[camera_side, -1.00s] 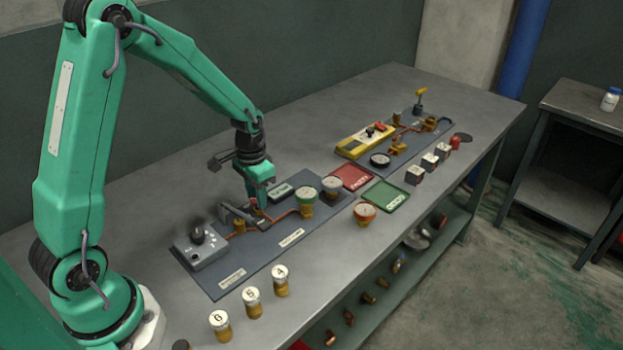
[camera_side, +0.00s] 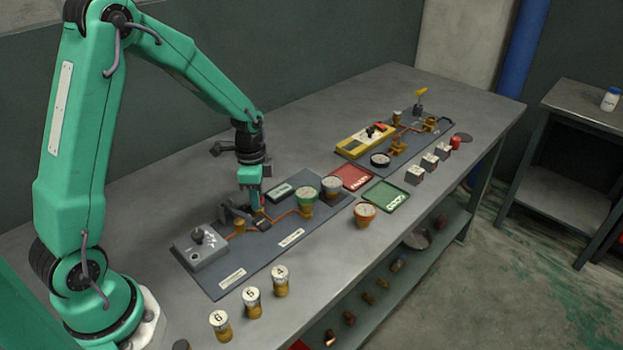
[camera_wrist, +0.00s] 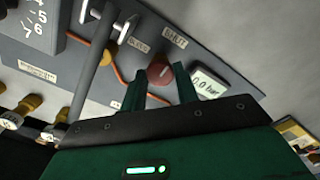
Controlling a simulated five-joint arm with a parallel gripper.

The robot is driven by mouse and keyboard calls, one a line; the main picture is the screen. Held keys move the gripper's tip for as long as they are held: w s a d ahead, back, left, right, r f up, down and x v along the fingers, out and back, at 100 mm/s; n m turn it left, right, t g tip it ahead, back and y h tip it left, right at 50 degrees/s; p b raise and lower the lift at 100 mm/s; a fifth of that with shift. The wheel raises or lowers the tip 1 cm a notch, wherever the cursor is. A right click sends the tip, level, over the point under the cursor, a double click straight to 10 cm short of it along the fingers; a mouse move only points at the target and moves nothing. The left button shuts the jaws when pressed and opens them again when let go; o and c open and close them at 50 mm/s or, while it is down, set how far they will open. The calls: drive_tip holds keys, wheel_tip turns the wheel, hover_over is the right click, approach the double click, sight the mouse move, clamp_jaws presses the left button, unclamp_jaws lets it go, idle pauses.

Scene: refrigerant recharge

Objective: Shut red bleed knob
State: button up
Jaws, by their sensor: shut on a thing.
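The red bleed knob (camera_wrist: 160,70) is on the grey panel (camera_wrist: 215,55), beside the labels BLEED (camera_wrist: 137,45) and SHUT (camera_wrist: 175,38). In the wrist view my gripper (camera_wrist: 159,82) has its two green fingers on either side of the knob, shut on it. In the side view my gripper (camera_side: 252,207) points straight down at the near panel (camera_side: 225,283), and its fingers hide the knob. The wrist view does not show clearly how the knob is turned.
A small display (camera_wrist: 208,86) reading 0.0 bar is close to the fingers. A grey lever bar (camera_wrist: 92,75) crosses the panel beside my gripper. A grey dial box (camera_side: 202,252) stands left. Several numbered canisters (camera_side: 252,302) stand in front; red (camera_side: 351,177) and green (camera_side: 383,194) trays lie right.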

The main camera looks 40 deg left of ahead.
idle(0.4)
drive_tip(key=o, duration=1)
drive_tip(key=shift+c, duration=0.2)
drive_tip(key=shift+r, duration=0.1)
drive_tip(key=shift+r, duration=3.9)
